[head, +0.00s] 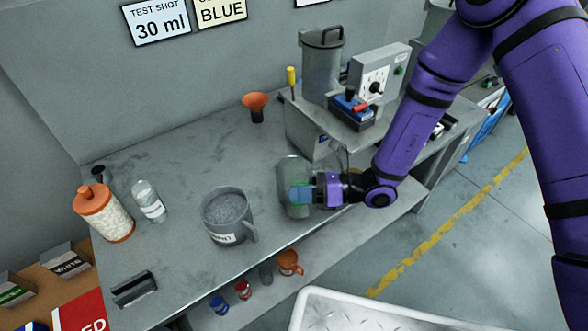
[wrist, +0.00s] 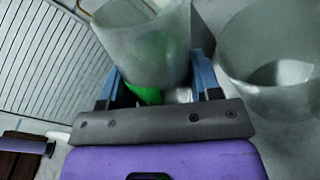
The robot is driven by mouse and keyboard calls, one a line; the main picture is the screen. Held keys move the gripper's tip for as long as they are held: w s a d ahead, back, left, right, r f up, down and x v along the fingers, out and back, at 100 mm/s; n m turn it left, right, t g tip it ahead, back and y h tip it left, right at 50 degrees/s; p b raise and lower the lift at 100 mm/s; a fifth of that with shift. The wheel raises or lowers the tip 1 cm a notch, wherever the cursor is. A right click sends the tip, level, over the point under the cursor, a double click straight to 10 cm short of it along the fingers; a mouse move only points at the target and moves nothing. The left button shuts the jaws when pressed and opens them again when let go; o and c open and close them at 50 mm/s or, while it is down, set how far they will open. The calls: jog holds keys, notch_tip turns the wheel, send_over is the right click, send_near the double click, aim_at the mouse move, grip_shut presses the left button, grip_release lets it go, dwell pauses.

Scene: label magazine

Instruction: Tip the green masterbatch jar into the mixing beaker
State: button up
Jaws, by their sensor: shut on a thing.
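My gripper (head: 304,192) is shut at the right front of the bench, on what looks like the green jar. A bright green part (wrist: 146,95) shows between the blue fingers in the wrist view; most of the jar is hidden. A tall translucent cylinder (head: 288,168), probably the mixing beaker, overlaps the fingers, and they show through it. It also shows in the wrist view (wrist: 150,45). I cannot tell whether the fingers are behind or inside it, or whether the green thing is tilted. A second clear container (wrist: 270,92) stands to the right in the wrist view.
A grey jug (head: 228,217) of grey pellets stands left of my gripper. A clear bottle (head: 148,202), an orange-lidded jar (head: 103,214) and an orange funnel (head: 256,106) stand farther off. A grey machine (head: 325,70) is behind. Small jars (head: 243,289) sit on the lower shelf.

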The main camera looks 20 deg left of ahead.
aim_at(306, 166)
jog(key=shift+w+a+r+m, duration=0.1)
jog(key=shift+w+r+m, duration=0.2)
jog(key=shift+m, duration=0.1)
jog(key=shift+f+m, duration=0.3)
jog(key=shift+m, duration=0.4)
jog(key=shift+s+r+m+g+h, duration=0.1)
jog(key=shift+r+m+g+h, duration=0.2)
jog(key=shift+m, duration=0.3)
jog(key=shift+r, duration=0.1)
jog(key=shift+r+m+p, duration=0.35)
jog(key=shift+r+m, duration=0.7)
jog(key=shift+m, duration=0.65)
dwell(1.1)
jog(key=shift+w+a+r+m+g+h, duration=0.15)
jog(key=shift+w+r+m, duration=0.25)
jog(key=shift+r, duration=0.25)
jog(key=shift+w+a+r+m+g+h, duration=0.15)
jog(key=shift+w+r+m, duration=0.1)
jog(key=shift+r+m, duration=0.25)
dwell(0.7)
jog(key=shift+w+r+m+p, duration=0.15)
jog(key=shift+r+m+p, duration=0.4)
jog(key=shift+r, duration=0.65)
dwell(0.3)
